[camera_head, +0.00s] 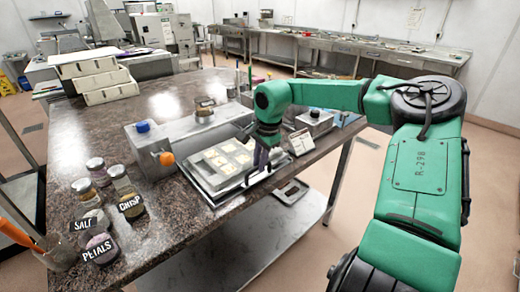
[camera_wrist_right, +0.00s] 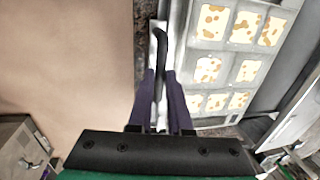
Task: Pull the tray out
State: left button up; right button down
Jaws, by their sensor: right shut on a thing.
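The tray (camera_wrist_right: 204,45) is light grey, with several cream, brown-flecked squares in its compartments. It also shows in the head view (camera_head: 205,167), on the grey machine's bed at the table's front edge. My right gripper (camera_wrist_right: 160,82) is shut on the tray's dark, curved handle (camera_wrist_right: 160,42), which stands between the two purple fingers. In the head view my right gripper (camera_head: 261,166) reaches down at the tray's right side and hides the handle. My left gripper is not in view.
The grey machine (camera_head: 185,135) has an orange knob (camera_head: 167,159) and a blue knob (camera_head: 142,126). Labelled jars (camera_head: 131,206) stand at the table's left front. A small white card (camera_head: 301,141) stands right of the gripper. Open floor (camera_wrist_right: 65,65) lies beside the tray.

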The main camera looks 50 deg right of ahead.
jog(key=c, duration=0.8)
grip_release()
jog(key=shift+s, duration=0.15)
jog(key=shift+c, duration=0.2)
jog(key=shift+s, duration=0.15)
jog(key=shift+r, duration=0.15)
notch_tip(320, 180, up, 14)
jog(key=s+b, duration=0.1)
jog(key=s, duration=0.1)
jog(key=shift+s+a, duration=0.2)
jog(key=shift+s, duration=0.2)
